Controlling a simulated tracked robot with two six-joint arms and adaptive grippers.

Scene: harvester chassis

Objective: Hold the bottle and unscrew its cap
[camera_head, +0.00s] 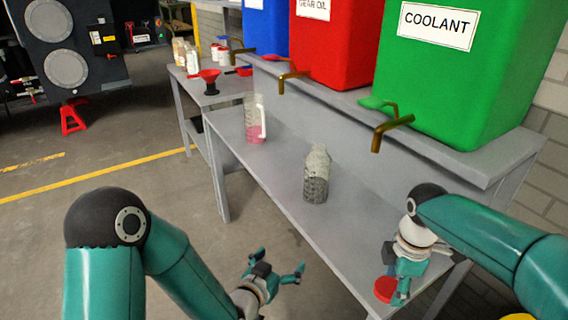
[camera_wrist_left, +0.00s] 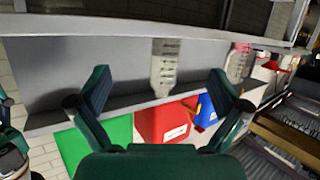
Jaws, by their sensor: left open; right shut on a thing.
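The bottle (camera_head: 316,178) is grey and translucent and stands upright on the metal bench; no cap shows on its top. In the left wrist view the bottle (camera_wrist_left: 163,70), with marks on its side, appears beyond and between my left fingers. My left gripper (camera_head: 290,274) is open and empty, in front of the bench's near edge and apart from the bottle. My right gripper (camera_head: 396,292) is at the right end of the bench, shut on a red round cap (camera_head: 385,289). The cap is partly hidden by the fingers.
A clear jug (camera_head: 254,120) with pink liquid stands farther left on the bench (camera_head: 270,165). Brass taps (camera_head: 391,126) stick out from the shelf below the blue, red and green tanks (camera_head: 455,90). A red funnel (camera_head: 207,80) and small bottles are at the far end.

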